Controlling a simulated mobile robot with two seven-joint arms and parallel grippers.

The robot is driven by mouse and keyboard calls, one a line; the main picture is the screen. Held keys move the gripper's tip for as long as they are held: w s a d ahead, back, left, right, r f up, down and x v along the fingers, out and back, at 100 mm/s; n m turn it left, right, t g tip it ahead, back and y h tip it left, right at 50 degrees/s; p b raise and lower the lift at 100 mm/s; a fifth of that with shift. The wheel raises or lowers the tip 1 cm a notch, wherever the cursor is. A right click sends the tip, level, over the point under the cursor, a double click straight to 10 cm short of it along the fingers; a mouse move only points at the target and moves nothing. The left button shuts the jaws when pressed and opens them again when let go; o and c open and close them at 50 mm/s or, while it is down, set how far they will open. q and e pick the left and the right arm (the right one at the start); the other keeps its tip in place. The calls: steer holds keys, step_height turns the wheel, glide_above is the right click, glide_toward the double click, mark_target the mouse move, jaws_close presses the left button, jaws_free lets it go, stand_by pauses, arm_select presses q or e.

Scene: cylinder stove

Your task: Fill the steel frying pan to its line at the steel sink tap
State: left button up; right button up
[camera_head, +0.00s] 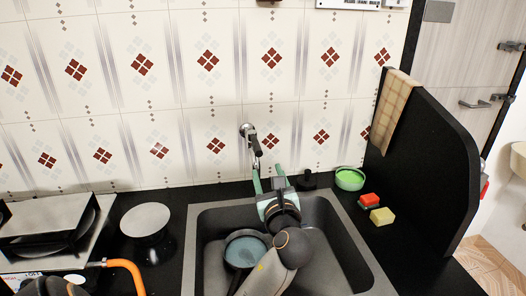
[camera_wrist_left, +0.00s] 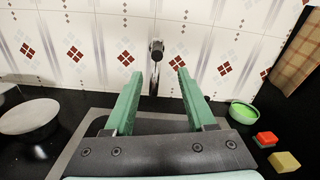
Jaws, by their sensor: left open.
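The steel frying pan (camera_head: 229,258) sits in the left part of the steel sink (camera_head: 193,243), partly hidden by my left arm. Its inside looks blue, like water; the line and exact level cannot be made out. The wall tap (camera_head: 256,145) is above the back edge of the sink. My left gripper (camera_head: 268,172) is open, with its green fingers just below the tap in the head view. In the left wrist view, the tap (camera_wrist_left: 156,52) shows between the spread fingers (camera_wrist_left: 157,74), with nothing gripped. I cannot tell whether water is running. My right gripper is not seen.
A green bowl (camera_head: 349,179), a red sponge (camera_head: 370,200) and a yellow sponge (camera_head: 382,216) lie right of the sink. A black partition with a checked towel (camera_head: 391,108) bounds the right. A round-topped pan or lid (camera_head: 146,219) and a stove (camera_head: 50,225) are left.

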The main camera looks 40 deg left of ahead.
mark_target(258, 151)
arm_select(q)
steer(key=x, duration=1.2)
steer(key=shift+s+a, duration=0.15)
steer(key=shift+a, duration=0.15)
jaws_close()
steer(key=shift+f, duration=0.1)
stand_by(1.0)
